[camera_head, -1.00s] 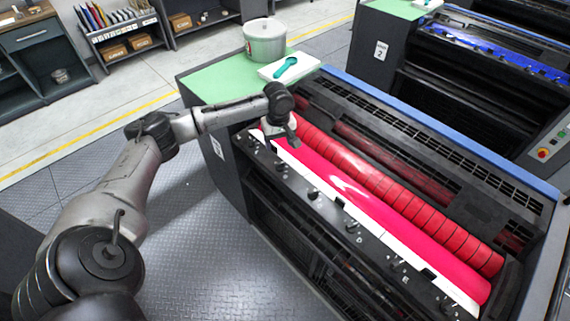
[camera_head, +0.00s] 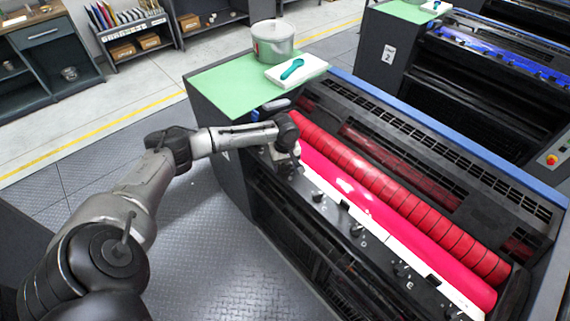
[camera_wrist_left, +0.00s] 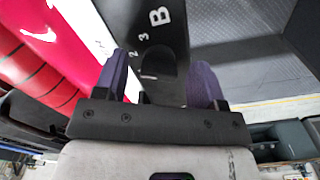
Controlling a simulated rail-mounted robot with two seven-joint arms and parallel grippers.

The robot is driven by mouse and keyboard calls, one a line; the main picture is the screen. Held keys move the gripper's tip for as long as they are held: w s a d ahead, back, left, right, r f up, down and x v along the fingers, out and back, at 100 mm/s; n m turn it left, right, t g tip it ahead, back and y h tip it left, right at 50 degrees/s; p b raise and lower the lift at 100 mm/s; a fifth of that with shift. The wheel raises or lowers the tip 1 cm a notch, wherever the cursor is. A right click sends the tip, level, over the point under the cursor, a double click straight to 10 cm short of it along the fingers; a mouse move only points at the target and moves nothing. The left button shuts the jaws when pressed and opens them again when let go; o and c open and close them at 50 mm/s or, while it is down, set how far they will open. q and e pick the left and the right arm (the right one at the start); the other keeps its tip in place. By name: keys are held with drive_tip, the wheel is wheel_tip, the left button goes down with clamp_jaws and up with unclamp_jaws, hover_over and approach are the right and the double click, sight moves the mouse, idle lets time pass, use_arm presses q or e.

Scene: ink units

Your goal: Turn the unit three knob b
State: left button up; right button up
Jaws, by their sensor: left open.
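The red-inked unit (camera_head: 385,215) stands at the centre right in the head view, with a row of black knobs along its front rail. In the left wrist view, a white letter B (camera_wrist_left: 159,17) and digits mark the black panel. Below them is a dark rounded knob (camera_wrist_left: 162,62) with a white mark, which I take as knob b. My left gripper (camera_wrist_left: 158,82) is open, with one purple-grey finger on each side of this knob and panel strip. In the head view my left gripper (camera_head: 284,165) is over the left end of the rail and hides that knob. Contact cannot be told.
More knobs, such as one (camera_head: 357,229), follow along the rail to the right. A green top (camera_head: 225,85) carries a metal pot (camera_head: 272,40) and a white pad with a teal tool (camera_head: 292,68). A blue-inked unit (camera_head: 480,60) labelled 2 stands behind. The floor at left is clear.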

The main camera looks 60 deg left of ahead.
use_arm(q)
drive_tip(key=shift+c, duration=0.5)
drive_tip(key=c, duration=0.8)
drive_tip(key=shift+r+p, duration=0.15)
drive_tip(key=shift+p, duration=0.45)
drive_tip(key=m+p, duration=0.4)
drive_tip(key=p, duration=0.1)
drive_tip(key=shift+r, duration=0.15)
drive_tip(key=m+p, duration=0.2)
drive_tip(key=shift+s+m, duration=0.1)
drive_tip(key=shift+m, duration=0.2)
drive_tip(key=shift+f+m+p, duration=0.25)
drive_tip(key=shift+m+p, duration=0.4)
drive_tip(key=shift+m, duration=1.15)
